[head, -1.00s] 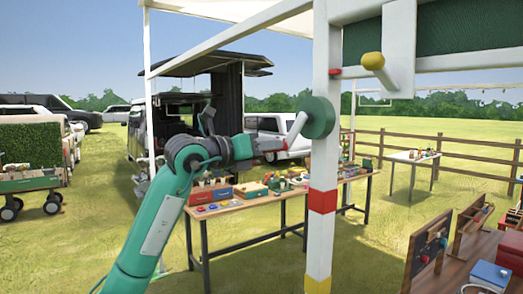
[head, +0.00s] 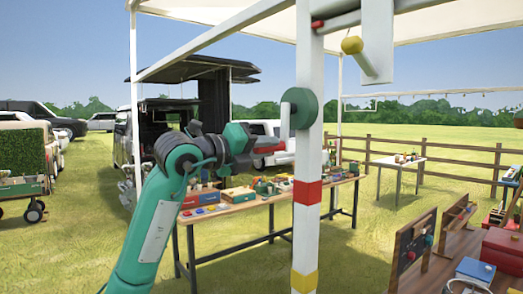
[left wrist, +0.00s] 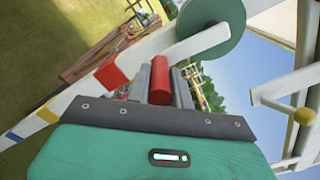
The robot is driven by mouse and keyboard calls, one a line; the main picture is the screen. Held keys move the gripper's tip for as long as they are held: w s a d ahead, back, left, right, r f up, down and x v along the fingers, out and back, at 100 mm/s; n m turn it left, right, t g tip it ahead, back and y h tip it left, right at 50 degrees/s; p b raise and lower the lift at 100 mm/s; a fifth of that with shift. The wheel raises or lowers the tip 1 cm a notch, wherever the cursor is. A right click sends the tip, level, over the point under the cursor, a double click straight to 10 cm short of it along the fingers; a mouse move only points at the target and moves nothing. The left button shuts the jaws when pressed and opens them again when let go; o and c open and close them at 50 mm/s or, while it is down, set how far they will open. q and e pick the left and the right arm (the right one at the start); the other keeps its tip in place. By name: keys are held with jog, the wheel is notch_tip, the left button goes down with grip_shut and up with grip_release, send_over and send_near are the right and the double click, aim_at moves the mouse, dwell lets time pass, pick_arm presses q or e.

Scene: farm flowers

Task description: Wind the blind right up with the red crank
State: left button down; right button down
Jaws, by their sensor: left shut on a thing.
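The crank has a green round hub (head: 299,108) on a white post, with a white arm (head: 285,135) hanging nearly straight down from it. Its red handle (head: 268,149) sticks out to the left at the lower end. My left gripper (head: 272,152) is shut on this handle. In the left wrist view the red handle (left wrist: 160,80) lies between the grey fingers, and the green hub (left wrist: 213,22) is just beyond. The blind's dark green cloth does not show in the current head view. My right gripper is not in view.
A white plate (head: 378,45) with a yellow knob (head: 352,45) hangs at the top, right of the banded post (head: 307,220). A long table with goods (head: 255,205) stands behind my left arm. Wooden stands (head: 410,255) and boxes are at lower right.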

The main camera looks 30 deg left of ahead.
pick_arm(q)
jog(key=shift+d+f, duration=0.1)
jog(key=shift+d, duration=0.1)
jog(key=c, duration=1.3)
grip_release()
jog(key=shift+s+d, duration=0.1)
jog(key=shift+o, duration=0.2)
jog(key=shift+s, duration=0.1)
jog(key=b+v, duration=0.5)
jog(key=v, duration=0.8)
jog(key=shift+s, duration=0.3)
